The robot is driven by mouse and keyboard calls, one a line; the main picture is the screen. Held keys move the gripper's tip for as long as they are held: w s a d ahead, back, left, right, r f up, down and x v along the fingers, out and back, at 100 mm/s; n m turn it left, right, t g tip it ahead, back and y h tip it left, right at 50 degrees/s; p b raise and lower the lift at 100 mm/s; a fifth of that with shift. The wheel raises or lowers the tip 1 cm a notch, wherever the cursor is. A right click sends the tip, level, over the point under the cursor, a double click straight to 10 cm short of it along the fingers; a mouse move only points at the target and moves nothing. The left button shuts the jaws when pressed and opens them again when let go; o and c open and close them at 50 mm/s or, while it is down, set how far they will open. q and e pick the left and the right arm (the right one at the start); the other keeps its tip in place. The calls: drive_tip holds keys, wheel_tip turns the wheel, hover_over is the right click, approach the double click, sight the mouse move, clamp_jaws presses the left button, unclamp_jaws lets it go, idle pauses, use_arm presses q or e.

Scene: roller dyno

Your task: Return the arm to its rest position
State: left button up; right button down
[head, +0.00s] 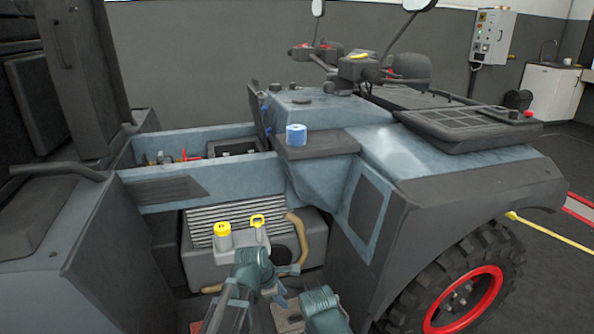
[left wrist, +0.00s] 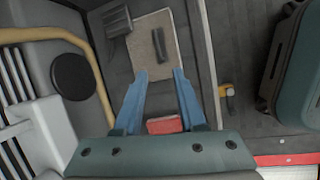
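My left arm (head: 254,268) comes in from the bottom of the head view, in front of the vehicle's open engine bay. Its blue gripper fingers (head: 281,299) point down and are partly hidden by the arm. In the left wrist view the two fingers (left wrist: 159,75) are spread apart with nothing between their tips. They hang over a dark floor area with a tan plate (left wrist: 151,40).
A yellow-capped filler (head: 222,236) and yellow-ringed dipstick handle (head: 257,221) stand close behind my arm. A tan hose (head: 299,236) curves beside them. The large wheel (head: 465,300) is at right.

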use_arm(q)
drive_tip(key=s+a+f+m+g+y, duration=0.25)
drive_tip(key=s+a+m, duration=1.05)
drive_tip(key=m, duration=0.7)
drive_tip(key=s+d+m+g+y, duration=0.1)
drive_tip(key=s+d+m, duration=0.15)
drive_tip(key=d, duration=0.35)
drive_tip(key=s+d+m+y, duration=0.1)
drive_tip(key=s+d, duration=0.3)
drive_tip(key=d, duration=0.2)
wheel_tip(320, 180, up, 34)
drive_tip(key=p, duration=3.3)
drive_tip(key=shift+w+r+p, duration=0.15)
drive_tip(key=shift+r+p, duration=0.1)
drive_tip(key=shift+p, duration=0.1)
drive_tip(key=shift+a, duration=0.15)
